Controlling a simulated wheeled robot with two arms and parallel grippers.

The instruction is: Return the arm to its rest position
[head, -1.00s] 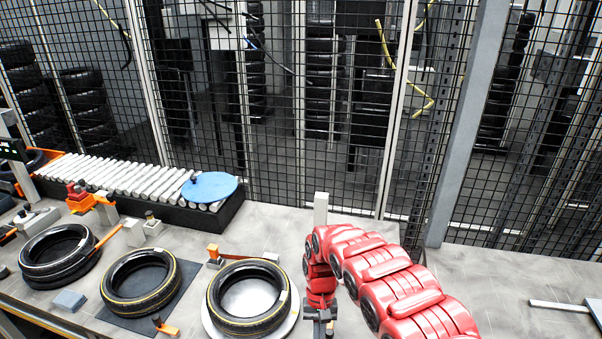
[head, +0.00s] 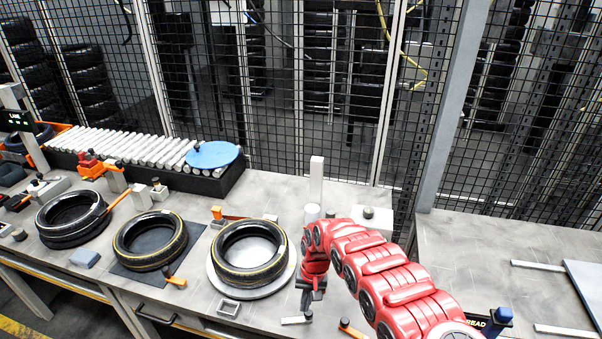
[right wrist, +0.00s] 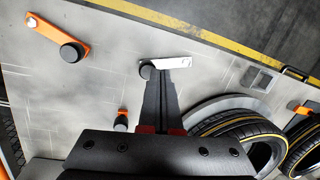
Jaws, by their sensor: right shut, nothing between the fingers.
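My red right arm reaches in from the lower right in the head view. Its right gripper (head: 308,298) points down over the grey table (head: 190,296), just right of the nearest tyre (head: 250,252) on its round plate. In the right wrist view the gripper (right wrist: 158,78) is shut and empty, with its fingers together. The fingertips appear over or near a white-handled tool (right wrist: 172,61) with a dark round knob; I cannot tell whether they touch. My left gripper does not show in either view.
Two more tyres (head: 150,240) (head: 72,218) lie to the left. A roller conveyor (head: 120,146) with a blue disc (head: 211,155) stands behind them. An orange-handled tool (right wrist: 58,38) lies on the table. A wire fence closes the back. A second grey table (head: 470,250) stands at right.

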